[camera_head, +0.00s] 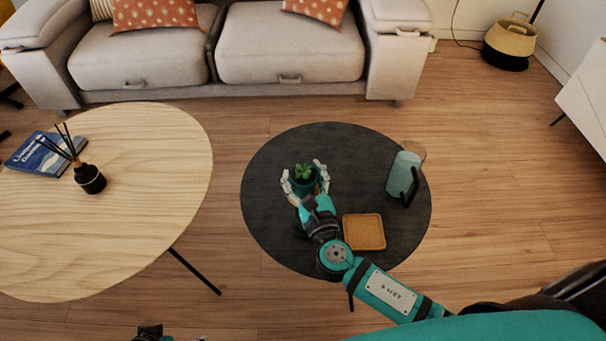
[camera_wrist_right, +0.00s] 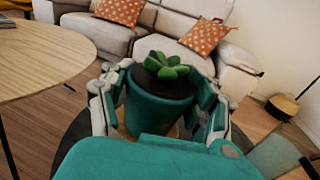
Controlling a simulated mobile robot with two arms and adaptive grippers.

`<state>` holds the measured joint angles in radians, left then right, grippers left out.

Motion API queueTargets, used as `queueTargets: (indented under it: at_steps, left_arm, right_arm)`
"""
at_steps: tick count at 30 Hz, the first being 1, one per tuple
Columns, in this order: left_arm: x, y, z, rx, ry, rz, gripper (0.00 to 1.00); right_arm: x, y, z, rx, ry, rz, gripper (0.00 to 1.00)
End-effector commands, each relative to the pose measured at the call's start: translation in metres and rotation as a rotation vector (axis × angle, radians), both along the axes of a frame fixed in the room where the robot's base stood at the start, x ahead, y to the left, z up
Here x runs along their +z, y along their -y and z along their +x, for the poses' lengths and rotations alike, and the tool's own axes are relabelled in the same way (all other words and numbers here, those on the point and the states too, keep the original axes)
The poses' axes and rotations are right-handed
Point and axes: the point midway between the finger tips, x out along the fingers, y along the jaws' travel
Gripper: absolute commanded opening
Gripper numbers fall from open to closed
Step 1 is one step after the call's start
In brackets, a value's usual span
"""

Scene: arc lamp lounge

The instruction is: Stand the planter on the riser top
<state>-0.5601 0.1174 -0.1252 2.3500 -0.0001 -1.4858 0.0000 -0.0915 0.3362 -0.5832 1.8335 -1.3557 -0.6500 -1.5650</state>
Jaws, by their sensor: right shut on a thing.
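The planter is a small teal pot with a green succulent in dark soil (camera_head: 304,182); the planter (camera_wrist_right: 158,108) also fills the middle of the right wrist view. My right gripper (camera_head: 305,178) is shut on it, with one pale finger on each side. A square tan piece with a raised rim (camera_head: 364,232), possibly the riser, lies on the dark round table, right of my right wrist. Tan edges show low behind the pot in the wrist view; I cannot tell what they belong to, nor whether the pot's base touches anything. Part of my left gripper (camera_head: 150,331) shows at the bottom edge.
The dark round table (camera_head: 275,232) also holds a pale blue jug with a black handle (camera_head: 403,174) at right. A light wooden table (camera_head: 130,225) at left bears a reed diffuser (camera_head: 90,178) and a blue book (camera_head: 42,153). A sofa (camera_head: 290,50) stands behind.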

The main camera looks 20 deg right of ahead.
Motion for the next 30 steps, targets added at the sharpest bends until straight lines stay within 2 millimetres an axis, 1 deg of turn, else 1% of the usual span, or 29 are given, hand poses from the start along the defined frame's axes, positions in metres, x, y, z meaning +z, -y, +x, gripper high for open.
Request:
queueTargets:
  at_steps: [4, 5, 9, 11, 22, 23, 25, 30]
  left_arm:
    - [0.004, 0.0, -0.001, 0.0, 0.004, -0.001, 0.99]
    - [0.005, 0.0, -0.001, 0.0, 0.004, -0.001, 0.99]
    - [0.005, 0.0, -0.001, 0.001, 0.004, -0.001, 0.99]
    - [0.005, 0.0, -0.001, 0.001, 0.004, -0.001, 0.99]
    - [0.005, 0.0, 0.0, 0.001, 0.007, -0.001, 0.99]
    - [0.001, 0.0, 0.0, 0.0, 0.004, -0.001, 0.99]
    - [-0.005, 0.0, 0.0, 0.0, -0.007, 0.001, 0.99]
    - [-0.007, 0.0, 0.001, 0.0, -0.005, 0.001, 0.99]
  right_arm:
    - [-0.002, 0.0, 0.0, 0.0, 0.001, 0.0, 0.04]
    - [-0.002, 0.0, 0.0, 0.0, 0.0, 0.0, 0.62]
    - [-0.002, 0.0, 0.0, 0.0, 0.0, 0.0, 0.81]
    - [-0.002, 0.0, 0.0, 0.0, 0.0, 0.0, 0.88]
    - [0.001, 0.0, 0.0, 0.0, 0.0, 0.0, 0.88]
    - [0.001, 0.0, -0.002, 0.0, -0.001, 0.0, 0.88]
    - [-0.001, 0.0, -0.014, 0.001, -0.004, -0.001, 0.88]
    - [-0.002, -0.001, -0.051, 0.001, -0.005, 0.0, 0.88]
